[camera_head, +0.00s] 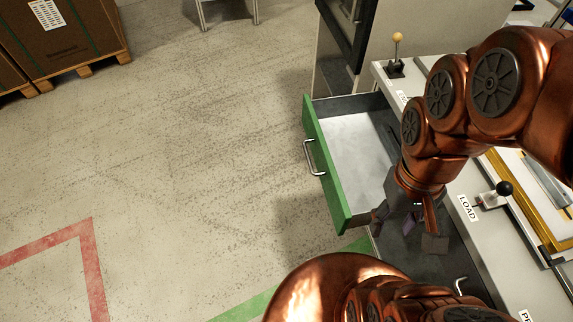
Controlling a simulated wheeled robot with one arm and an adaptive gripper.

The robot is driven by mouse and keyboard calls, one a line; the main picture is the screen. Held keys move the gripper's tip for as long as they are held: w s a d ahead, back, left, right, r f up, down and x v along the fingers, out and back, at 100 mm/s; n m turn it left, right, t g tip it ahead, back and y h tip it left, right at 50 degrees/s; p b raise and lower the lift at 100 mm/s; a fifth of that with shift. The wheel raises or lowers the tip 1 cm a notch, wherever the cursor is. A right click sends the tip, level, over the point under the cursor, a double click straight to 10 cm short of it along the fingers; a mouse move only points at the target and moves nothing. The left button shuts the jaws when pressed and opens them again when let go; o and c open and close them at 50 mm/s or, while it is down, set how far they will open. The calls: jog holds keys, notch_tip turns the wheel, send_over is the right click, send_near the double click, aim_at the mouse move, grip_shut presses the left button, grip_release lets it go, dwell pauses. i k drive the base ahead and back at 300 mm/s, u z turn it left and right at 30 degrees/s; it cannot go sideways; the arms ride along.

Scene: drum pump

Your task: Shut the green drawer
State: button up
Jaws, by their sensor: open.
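The green drawer (323,160) is pulled out to the left from the workbench. Its green front panel carries a silver bar handle (314,158). Its pale grey floor shows and looks empty apart from a dark shape at its right, partly covered by my arm. My gripper (412,228) points downward near the drawer's near right corner. Its fingers are apart and hold nothing that I can see. It is to the right of the front panel, not at the handle. I cannot tell whether it touches the drawer side. My copper arm hides the drawer's right part.
The workbench (468,235) runs along the right, with a yellow-knobbed lever (397,52) and a black-knobbed lever (503,189) by the LOAD label (467,208). A grey cabinet (335,55) stands behind the drawer. The floor to the left is clear up to a brown crate (65,45).

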aim_at(353, 162)
jog(key=u, duration=0.15)
jog(key=k, duration=0.55)
jog(key=z, duration=0.6)
jog(key=k, duration=0.65)
jog(key=u, duration=0.95)
jog(key=i, duration=0.95)
jog(key=u, duration=0.9)
jog(key=i, duration=0.4)
jog(key=u, duration=0.1)
